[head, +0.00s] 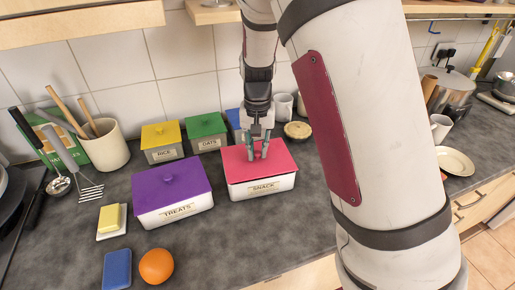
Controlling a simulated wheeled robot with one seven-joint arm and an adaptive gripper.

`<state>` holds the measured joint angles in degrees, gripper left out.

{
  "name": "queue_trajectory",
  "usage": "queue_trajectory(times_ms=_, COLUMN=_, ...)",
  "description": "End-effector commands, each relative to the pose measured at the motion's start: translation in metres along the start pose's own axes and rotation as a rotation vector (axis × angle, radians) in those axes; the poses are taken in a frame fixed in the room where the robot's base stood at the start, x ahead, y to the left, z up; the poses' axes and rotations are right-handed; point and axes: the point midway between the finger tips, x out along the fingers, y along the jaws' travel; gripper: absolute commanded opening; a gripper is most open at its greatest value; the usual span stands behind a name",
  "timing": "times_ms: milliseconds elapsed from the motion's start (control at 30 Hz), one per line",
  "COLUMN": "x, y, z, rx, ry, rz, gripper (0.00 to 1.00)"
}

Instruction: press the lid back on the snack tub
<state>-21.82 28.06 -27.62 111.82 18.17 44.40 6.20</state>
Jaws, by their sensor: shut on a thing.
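The snack tub (262,188) is white, with a SNACK label on its front, and stands on the grey worktop. Its pinkish-red lid (284,160) lies over the top and looks about level. From this view I cannot tell whether the lid is fully seated. My gripper (257,157) points down at the middle of the lid, with its fingers shut on the lid. The fingers hide the part they hold, probably a knob like those on the other lids.
A purple-lidded TREATS tub (174,207) stands close on the left. Yellow (161,140), green (206,132) and blue (234,123) lidded tubs stand behind. A butter dish (111,220), blue sponge (117,269) and orange (156,266) lie front left. Worktop in front is clear.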

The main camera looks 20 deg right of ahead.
Motion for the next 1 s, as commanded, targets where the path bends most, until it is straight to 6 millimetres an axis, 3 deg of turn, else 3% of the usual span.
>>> queue_trajectory(times_ms=1000, x=0.0051, y=0.0001, z=0.0, rx=0.0, ry=0.0, rz=0.0, gripper=0.0)
